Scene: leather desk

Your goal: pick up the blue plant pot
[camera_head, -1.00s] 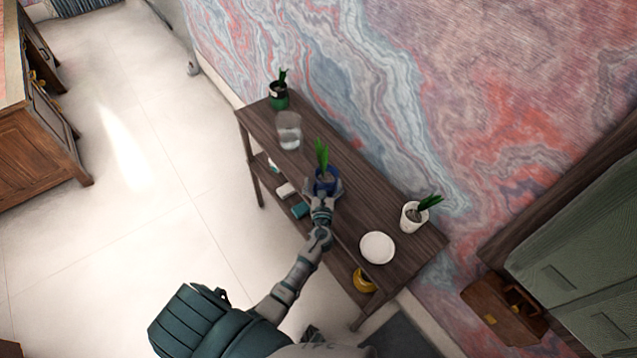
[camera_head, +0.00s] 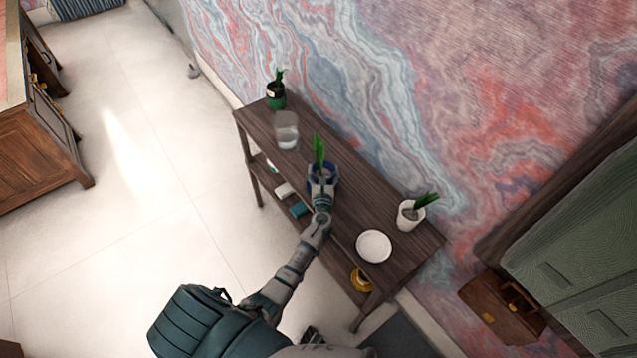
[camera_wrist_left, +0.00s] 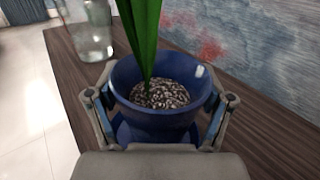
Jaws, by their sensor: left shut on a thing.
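The blue plant pot (camera_head: 311,181) holds a green plant and stands at the middle of the dark wooden shelf table (camera_head: 367,193). In the left wrist view the pot (camera_wrist_left: 165,122) fills the middle, with grey pebbles inside and a green leaf rising from it. My left gripper (camera_head: 322,176) is shut on the pot. Its fingers (camera_wrist_left: 160,112) press on the pot's left and right sides in the wrist view. My right gripper is not in view.
A clear glass (camera_head: 287,131) and a green potted plant (camera_head: 276,97) stand toward the far end of the table. A white plant pot (camera_head: 408,215) and a white plate (camera_head: 374,246) are at the near end. The patterned wall (camera_head: 420,110) runs behind.

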